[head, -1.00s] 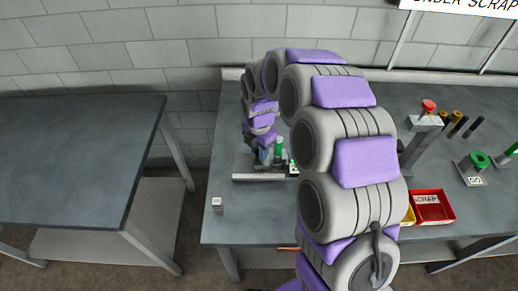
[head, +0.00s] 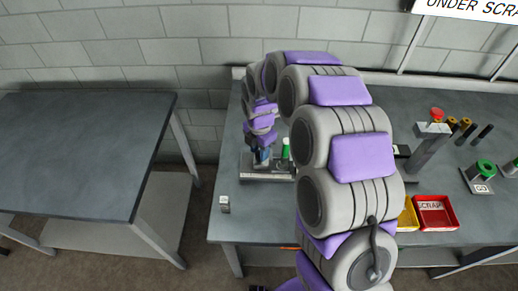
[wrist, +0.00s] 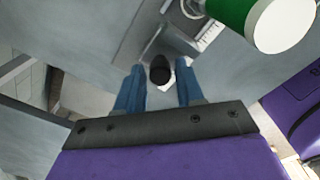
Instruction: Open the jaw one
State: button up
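In the wrist view my gripper (wrist: 160,92) has its two blue fingers apart. A dark round knob (wrist: 160,70) shows between the fingers, with a gap on each side. Behind it is a grey metal plate or block (wrist: 170,42), and a green cylinder with a white end (wrist: 278,22) is at the upper right. In the head view my gripper (head: 262,158) is down at a grey fixture (head: 262,176) on the workbench, next to a green upright part (head: 286,148). My arm hides much of the fixture's right side. I cannot tell which part is the jaw.
A small grey-white block (head: 225,204) stands at the bench's front left. A red scrap bin (head: 436,213) and a yellow bin (head: 408,214) are to the right. A separate table (head: 80,150) is at left.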

notch_tip(320, 180, up, 17)
jog(key=p, duration=0.3)
jog(key=shift+r, duration=0.1)
dwell(0.5)
jog(key=s+d+r+m, duration=0.2)
jog(key=s+d+m, duration=0.3)
jog(key=s+m, duration=0.3)
jog(key=s+d+r+m, duration=0.2)
jog(key=s+d+m, duration=0.4)
jog(key=s, duration=0.4)
jog(key=s+d+f+m+g, duration=0.1)
jog(key=s+d+m, duration=0.1)
jog(key=s+m, duration=0.4)
jog(key=s+d+f+m, duration=0.2)
jog(key=s+m, duration=0.5)
jog(key=s, duration=0.4)
jog(key=shift+s+d+f+g, duration=0.2)
jog(key=shift+s+d+g, duration=0.2)
jog(key=shift+d, duration=0.15)
